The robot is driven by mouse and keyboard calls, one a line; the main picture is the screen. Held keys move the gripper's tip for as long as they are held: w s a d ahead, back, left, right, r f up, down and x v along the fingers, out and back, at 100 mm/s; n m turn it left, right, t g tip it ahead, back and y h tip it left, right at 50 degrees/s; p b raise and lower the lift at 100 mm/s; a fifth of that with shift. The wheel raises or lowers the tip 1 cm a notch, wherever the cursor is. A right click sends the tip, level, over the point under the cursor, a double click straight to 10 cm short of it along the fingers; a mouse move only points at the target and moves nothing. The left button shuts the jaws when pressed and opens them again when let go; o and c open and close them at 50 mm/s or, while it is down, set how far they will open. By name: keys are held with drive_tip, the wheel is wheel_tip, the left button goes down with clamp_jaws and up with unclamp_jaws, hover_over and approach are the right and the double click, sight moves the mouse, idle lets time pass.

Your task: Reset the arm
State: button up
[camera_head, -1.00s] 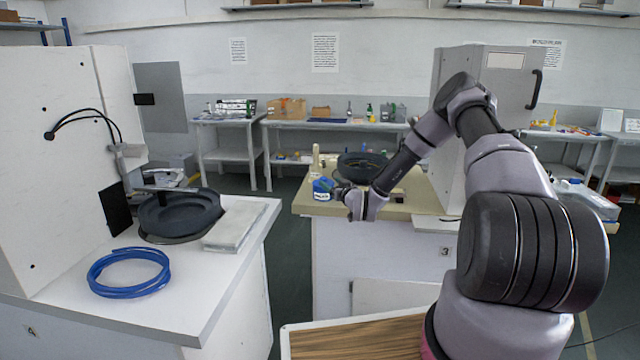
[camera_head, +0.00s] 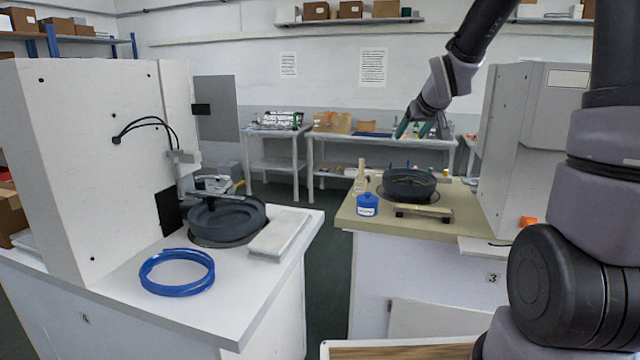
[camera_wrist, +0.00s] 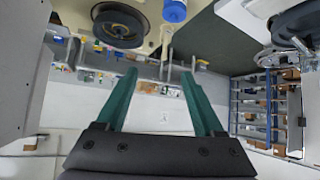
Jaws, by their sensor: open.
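My gripper (camera_head: 414,130) is raised in the head view, above and behind the beige-topped table with the dark round pan. It has teal fingers. In the wrist view my gripper (camera_wrist: 162,84) shows its two fingers apart with nothing between them, so it is open and empty. My arm is lifted, bent at the upper right of the head view.
On the left white table (camera_head: 222,318) are a blue hose coil (camera_head: 177,287) and another dark pan (camera_head: 227,217). A grey-white cabinet (camera_head: 528,150) stands at right.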

drive_tip(key=s+r+m+g, duration=0.1)
drive_tip(key=s+r, duration=0.3)
drive_tip(key=s, duration=1.1)
drive_tip(key=s+r+m+g+y, duration=0.1)
drive_tip(key=s+r+m, duration=0.3)
drive_tip(key=s, duration=1.1)
drive_tip(key=shift+s+m+g, duration=0.2)
drive_tip(key=shift+m+g, duration=0.1)
drive_tip(key=shift+g, duration=0.1)
